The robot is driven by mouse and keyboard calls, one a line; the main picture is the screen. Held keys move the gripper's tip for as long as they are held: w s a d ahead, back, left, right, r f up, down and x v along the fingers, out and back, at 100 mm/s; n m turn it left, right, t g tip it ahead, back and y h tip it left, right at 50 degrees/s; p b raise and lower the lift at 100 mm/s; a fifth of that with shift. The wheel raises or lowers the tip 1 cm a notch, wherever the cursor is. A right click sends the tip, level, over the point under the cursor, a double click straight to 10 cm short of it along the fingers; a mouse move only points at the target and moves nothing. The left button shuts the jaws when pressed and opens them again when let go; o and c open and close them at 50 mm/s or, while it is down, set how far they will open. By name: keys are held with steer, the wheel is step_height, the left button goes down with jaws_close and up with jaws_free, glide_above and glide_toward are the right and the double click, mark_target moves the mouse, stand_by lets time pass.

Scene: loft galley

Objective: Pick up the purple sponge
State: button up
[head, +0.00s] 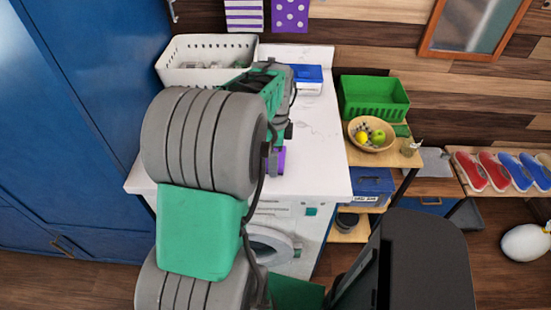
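A purple block, which looks like the purple sponge (280,161), shows on the white worktop near its front edge. My arm hides its left part. My green and grey arm reaches over the worktop from the front, with its wrist end just above and behind the sponge in the picture. The fingers of my gripper are hidden behind my arm links, so I cannot tell whether they are open or touch the sponge.
A white perforated basket (205,50) and a blue-and-white box (308,78) stand at the worktop's back. The white worktop (322,150) is clear on the right. A shelf to the right holds a green basket (374,97) and a fruit bowl (371,146). A blue cabinet (75,100) stands left.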

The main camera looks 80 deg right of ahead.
steer(key=c, duration=0.7)
steer(key=shift+c, duration=0.2)
steer(key=shift+r, duration=0.65)
steer(key=a+r+b, duration=0.3)
steer(key=a+r, duration=0.8)
steer(key=a, duration=0.3)
steer(key=shift+w+r+b, duration=0.25)
steer(key=shift+r+b, duration=0.1)
